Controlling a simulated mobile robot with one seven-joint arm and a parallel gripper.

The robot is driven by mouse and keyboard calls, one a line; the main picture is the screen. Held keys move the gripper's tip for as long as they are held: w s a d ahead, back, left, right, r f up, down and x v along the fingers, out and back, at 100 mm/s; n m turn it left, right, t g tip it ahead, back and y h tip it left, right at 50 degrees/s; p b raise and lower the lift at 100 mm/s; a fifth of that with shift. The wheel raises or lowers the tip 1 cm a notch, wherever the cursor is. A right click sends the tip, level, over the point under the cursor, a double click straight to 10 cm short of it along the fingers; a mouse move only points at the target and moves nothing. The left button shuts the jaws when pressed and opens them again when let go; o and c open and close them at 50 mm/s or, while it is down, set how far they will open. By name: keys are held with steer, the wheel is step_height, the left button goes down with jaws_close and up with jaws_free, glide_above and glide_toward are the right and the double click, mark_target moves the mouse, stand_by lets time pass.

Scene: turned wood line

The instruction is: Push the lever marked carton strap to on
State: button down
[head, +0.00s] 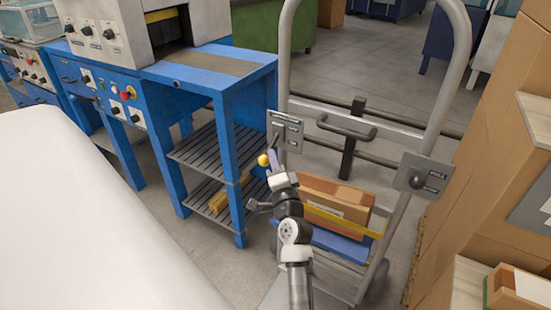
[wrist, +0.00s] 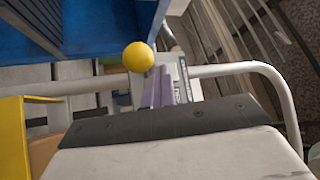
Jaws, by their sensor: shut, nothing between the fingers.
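A yellow ball knob (head: 263,160) sits at a grey plate (head: 286,129) on the left upright of a hand truck. The plate's lettering is too small to read. My gripper (head: 273,157) is shut and empty, its pale purple fingers just right of the knob. In the wrist view the knob (wrist: 138,57) is left of the shut fingertips (wrist: 160,72), very close; I cannot tell whether they touch. Part of the plate (wrist: 184,82) shows behind the fingers. A second grey plate (head: 428,172) with a dark knob (head: 417,182) is on the right upright.
The hand truck (head: 461,45) carries a brown carton (head: 338,204) with a yellow strap (head: 342,221). A blue machine bench (head: 224,90) with slatted shelves stands close on the left. Stacked cartons (head: 492,150) crowd the right. Open floor lies beyond the truck.

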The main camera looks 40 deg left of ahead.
steer(key=shift+w+f, duration=0.3)
steer(key=shift+f, duration=0.4)
steer(key=shift+w+d+f, duration=0.1)
step_height(320, 180, up, 22)
steer(key=p, duration=0.5)
steer(key=shift+s+f+p, duration=0.2)
steer(key=shift+s+p, duration=0.1)
steer(key=shift+p, duration=0.05)
